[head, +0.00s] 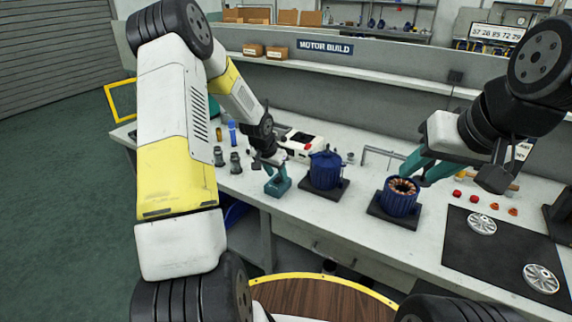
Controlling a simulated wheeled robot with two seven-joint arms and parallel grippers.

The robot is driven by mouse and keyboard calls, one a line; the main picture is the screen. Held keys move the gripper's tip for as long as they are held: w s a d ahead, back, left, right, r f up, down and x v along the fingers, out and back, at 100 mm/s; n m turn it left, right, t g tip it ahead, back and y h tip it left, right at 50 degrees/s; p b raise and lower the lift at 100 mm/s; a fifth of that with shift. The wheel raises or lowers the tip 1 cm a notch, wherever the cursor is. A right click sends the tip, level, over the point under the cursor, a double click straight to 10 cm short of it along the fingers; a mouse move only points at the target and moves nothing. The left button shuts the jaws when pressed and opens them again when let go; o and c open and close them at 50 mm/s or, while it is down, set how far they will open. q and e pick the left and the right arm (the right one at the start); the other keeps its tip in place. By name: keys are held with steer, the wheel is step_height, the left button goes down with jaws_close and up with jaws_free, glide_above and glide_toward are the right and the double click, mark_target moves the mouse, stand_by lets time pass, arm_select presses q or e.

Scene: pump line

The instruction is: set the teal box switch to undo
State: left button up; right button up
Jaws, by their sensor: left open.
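A small teal box (278,186) stands on the pale bench, left of the blue motor housing. A short teal upright part rises from it toward my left gripper. Its switch and any marking are too small to make out. My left gripper (268,160) is black and open, just above and slightly left of the teal box; I cannot tell whether they touch. My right gripper (494,178) is over the right part of the bench. Teal parts (430,170) show beside it; I cannot tell whether it holds them, nor whether its jaws are open or shut.
A blue motor housing (325,171) and an open one with copper windings (401,197) stand on black bases. A white and red device (301,146) is behind. Several small dark cylinders are left of the teal box. A dark mat (500,255) holds two silver wheels.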

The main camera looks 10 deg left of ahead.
arm_select(q)
steer(key=shift+w+f, duration=0.15)
steer(key=shift+f, duration=0.15)
jaws_close()
steer(key=shift+d, duration=0.1)
steer(key=shift+w+g+y, duration=0.3)
steer(key=shift+g+y, duration=0.1)
steer(key=shift+g, duration=0.8)
